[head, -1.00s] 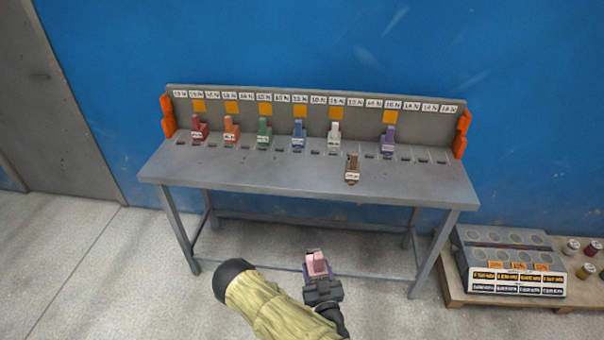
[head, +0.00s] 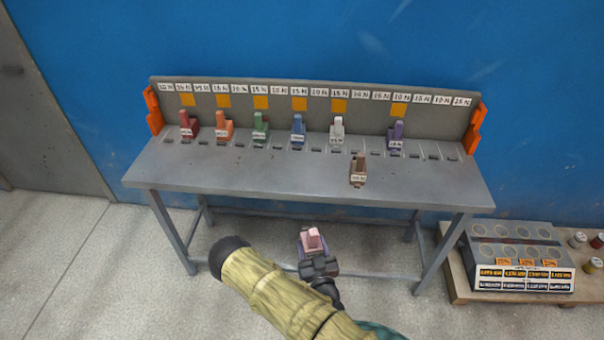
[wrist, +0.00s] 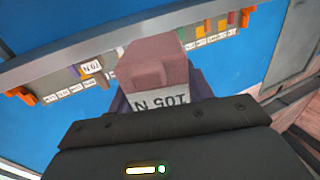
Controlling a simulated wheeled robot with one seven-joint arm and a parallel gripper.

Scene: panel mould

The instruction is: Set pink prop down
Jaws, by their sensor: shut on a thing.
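The pink prop (head: 312,240) is held in my gripper (head: 316,258), in front of the bench and lower in the head picture than its front edge. In the wrist view the pink prop (wrist: 155,72) shows a pink top and a pale label reading "105 N", upside down. My gripper is shut on it; the fingertips are mostly hidden. The grey bench (head: 270,175) has a row of slots along its back. Red (head: 187,126), orange (head: 224,128), green (head: 260,128), blue (head: 298,130), white (head: 337,132) and purple (head: 397,138) props stand along that row.
A brown prop (head: 358,170) stands forward of the row, right of centre. The back panel (head: 375,108) carries number labels and orange squares, with orange brackets (head: 474,125) at its ends. A grey holed rack (head: 520,258) sits on a low wooden platform at right. The bench's front left is clear.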

